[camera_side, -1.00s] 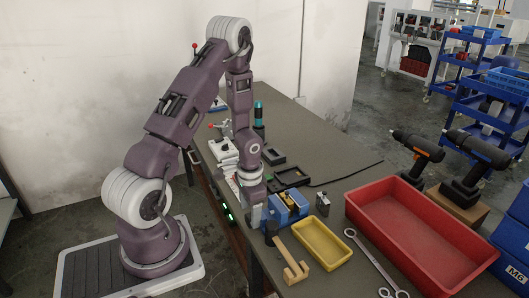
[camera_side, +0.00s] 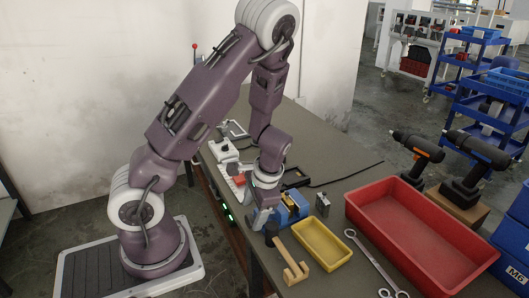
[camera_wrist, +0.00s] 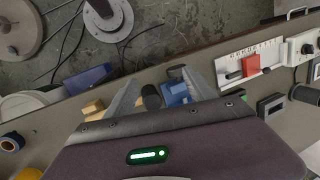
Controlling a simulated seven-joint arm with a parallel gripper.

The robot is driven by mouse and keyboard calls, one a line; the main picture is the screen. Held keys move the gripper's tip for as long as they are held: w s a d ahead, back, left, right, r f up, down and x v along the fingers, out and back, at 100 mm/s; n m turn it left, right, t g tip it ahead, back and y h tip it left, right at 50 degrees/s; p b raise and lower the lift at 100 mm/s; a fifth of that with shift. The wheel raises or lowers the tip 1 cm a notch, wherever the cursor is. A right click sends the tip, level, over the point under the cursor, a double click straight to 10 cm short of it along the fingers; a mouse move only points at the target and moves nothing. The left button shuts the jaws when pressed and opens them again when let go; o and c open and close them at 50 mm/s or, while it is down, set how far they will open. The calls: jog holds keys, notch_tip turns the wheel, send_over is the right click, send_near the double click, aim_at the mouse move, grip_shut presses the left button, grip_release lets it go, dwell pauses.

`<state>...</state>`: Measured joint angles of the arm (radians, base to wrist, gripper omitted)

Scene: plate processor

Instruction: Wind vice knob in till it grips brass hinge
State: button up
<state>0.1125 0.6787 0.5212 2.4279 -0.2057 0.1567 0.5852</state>
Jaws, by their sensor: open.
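The blue vice (camera_side: 293,207) stands on the bench in the side view, partly behind my gripper. It also shows in the wrist view (camera_wrist: 176,93). My gripper (camera_side: 262,218) is low over the bench at the vice's left. I cannot make out the brass hinge.
A yellow tray (camera_side: 322,262) and a wooden piece (camera_side: 289,262) lie close in front of the vice. A large red tray (camera_side: 480,262) and a spanner (camera_side: 372,262) are farther right. A red-knobbed slider panel (camera_wrist: 250,66) is nearby.

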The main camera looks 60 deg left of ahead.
jog(key=a+f+y, duration=0.1)
jog(key=f, duration=0.2)
jog(key=a+f+y, duration=0.1)
jog(key=a+f, duration=0.1)
jog(key=w+a+f+t+y, duration=0.1)
jog(key=a+f, duration=0.1)
jog(key=f, duration=0.1)
jog(key=shift+w+f, duration=0.1)
jog(key=shift+f, duration=0.2)
jog(key=shift+w+a, duration=0.1)
jog(key=shift+a, duration=0.05)
jog(key=h, duration=0.4)
jog(key=shift+a+r, duration=0.1)
jog(key=shift+a, duration=0.2)
jog(key=h, duration=0.4)
jog(key=shift+w+a, duration=0.1)
jog(key=shift+a, duration=0.25)
jog(key=shift+a+r+h, duration=0.1)
jog(key=shift+r+h, duration=0.25)
jog(key=shift+h, duration=0.05)
jog(key=v, duration=0.7)
notch_tip(320, 180, up, 21)
jog(key=n+t+y, duration=0.1)
jog(key=t+y, duration=0.3)
jog(key=t, duration=0.1)
send_over(250, 214)
jog(key=d, duration=1.1)
jog(key=shift+s+d+r, duration=0.1)
jog(key=shift+s+r, duration=0.05)
jog(key=shift+s, duration=0.25)
